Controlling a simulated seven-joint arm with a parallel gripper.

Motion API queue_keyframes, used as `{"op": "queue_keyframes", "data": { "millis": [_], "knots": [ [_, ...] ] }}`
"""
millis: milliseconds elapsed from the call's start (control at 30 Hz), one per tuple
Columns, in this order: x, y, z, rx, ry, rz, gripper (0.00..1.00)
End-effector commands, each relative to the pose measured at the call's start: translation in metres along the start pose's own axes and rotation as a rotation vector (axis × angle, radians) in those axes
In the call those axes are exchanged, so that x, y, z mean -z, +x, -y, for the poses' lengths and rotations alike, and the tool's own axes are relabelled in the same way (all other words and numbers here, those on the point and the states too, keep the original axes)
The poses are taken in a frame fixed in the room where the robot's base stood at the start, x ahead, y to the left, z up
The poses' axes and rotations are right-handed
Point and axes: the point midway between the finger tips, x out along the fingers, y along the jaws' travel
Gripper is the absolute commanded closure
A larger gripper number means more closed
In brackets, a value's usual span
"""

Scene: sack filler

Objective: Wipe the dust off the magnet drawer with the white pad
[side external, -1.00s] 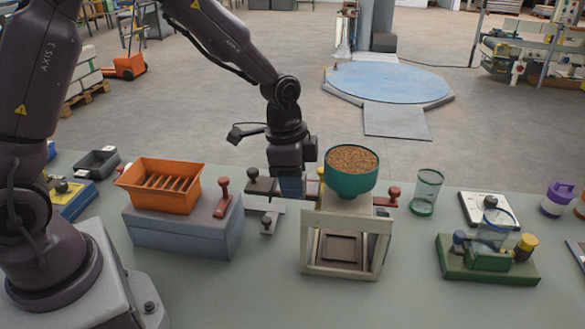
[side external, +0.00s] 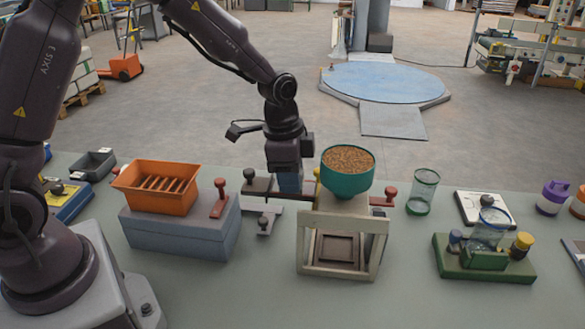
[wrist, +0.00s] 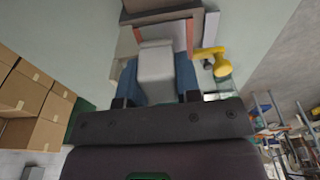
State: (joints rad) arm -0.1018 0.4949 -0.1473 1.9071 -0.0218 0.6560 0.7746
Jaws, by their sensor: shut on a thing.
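My gripper (side external: 290,184) is low behind the bench fixtures, just left of the green bowl of grain. In the wrist view its blue fingers (wrist: 158,82) are shut on a pale, whitish block that looks like the white pad (wrist: 157,62). The pad is hard to make out in the side view. An orange open tray with dark bars (side external: 155,199), which looks like the magnet drawer, sits on a blue-grey box at left, well apart from my gripper. Dust on it cannot be made out.
The green bowl (side external: 347,184) stands above a beige frame (side external: 308,259), right beside my gripper. Red-knobbed levers (side external: 219,198) flank the area. A yellow handle (wrist: 215,62) is close to the fingers. A clear cup (side external: 423,190) and green fixture (side external: 484,272) stand farther right. The front bench is clear.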

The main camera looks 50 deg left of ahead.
Motion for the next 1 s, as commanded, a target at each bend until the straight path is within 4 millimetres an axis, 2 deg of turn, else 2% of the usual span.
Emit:
{"op": "queue_keyframes", "data": {
  "millis": [233,867,1000],
  "knots": [
    [-0.002,0.000,-0.022,-0.001,0.001,0.001,0.94],
    [-0.003,0.000,0.038,0.000,-0.002,0.001,0.94],
    [-0.002,0.000,0.026,-0.001,0.004,0.001,0.94]
  ]
}}
